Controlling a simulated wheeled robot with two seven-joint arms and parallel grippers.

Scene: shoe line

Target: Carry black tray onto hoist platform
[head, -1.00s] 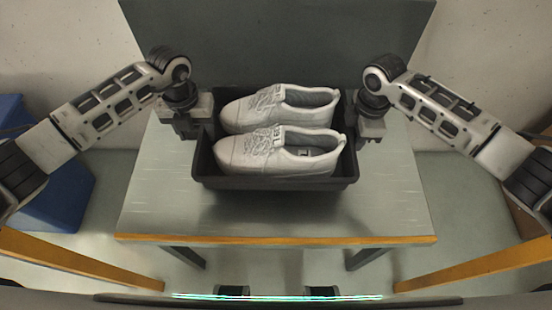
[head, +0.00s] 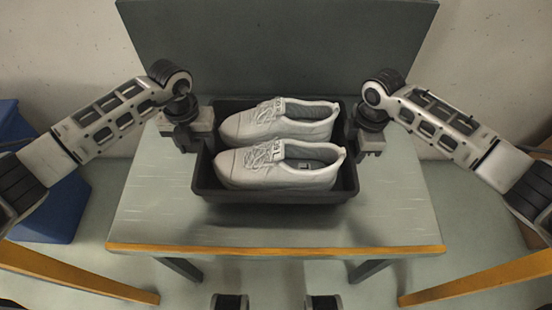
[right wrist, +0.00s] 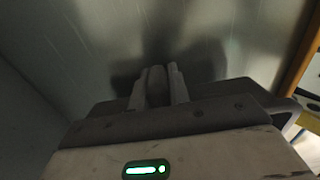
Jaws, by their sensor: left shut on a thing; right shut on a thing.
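The black tray (head: 276,196) is held level between my two grippers in the head view. A pair of white shoes lies in it, a back shoe (head: 300,125) and a front shoe (head: 285,168), toes to the left. My left gripper (head: 203,141) is shut on the tray's left side, and my right gripper (head: 358,145) is shut on its right side. A shadow on the tabletop under the tray suggests that it is raised. In the right wrist view my right gripper's fingers (right wrist: 157,86) are close together at a dark edge. I cannot tell any hoist platform for sure.
A grey table (head: 160,215) with an orange front edge is beneath the tray, with bare surface on both sides. A dark upright panel (head: 275,50) stands behind it. A blue bin (head: 52,210) is at the left. Orange bars (head: 75,272) angle in at the lower corners.

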